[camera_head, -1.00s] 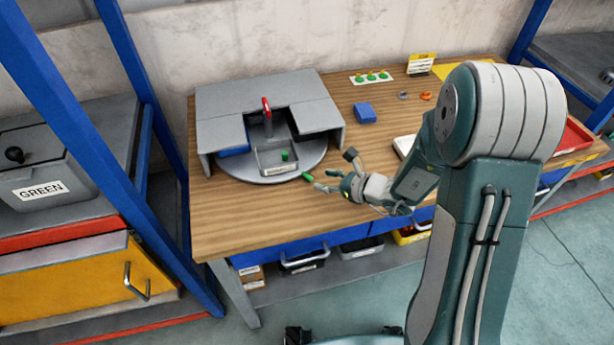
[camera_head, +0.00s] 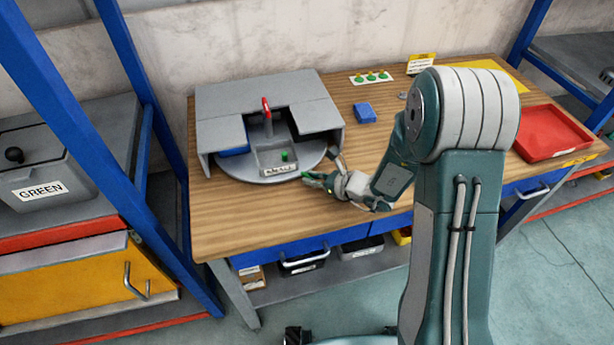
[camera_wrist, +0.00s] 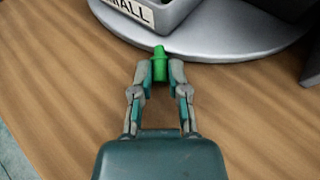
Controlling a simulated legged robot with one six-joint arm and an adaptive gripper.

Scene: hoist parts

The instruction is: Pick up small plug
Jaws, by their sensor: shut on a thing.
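The small green plug (camera_wrist: 159,62) is between the two fingertips of my gripper (camera_wrist: 159,76) in the wrist view. The fingers press on it from both sides, and its narrower tip points up in that view. In the head view my gripper (camera_head: 313,181) is low over the wooden table, just in front of the turntable's right front edge. The fingers largely hide the plug there. I cannot tell whether it still touches the table.
A grey turntable (camera_head: 240,170) carries a small labelled tray (camera_head: 264,167) with another green piece (camera_head: 285,155) in it, under a grey housing (camera_head: 260,88). A blue block (camera_head: 365,113) and red tray (camera_head: 550,133) lie on the table (camera_head: 225,215). Its front left is clear.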

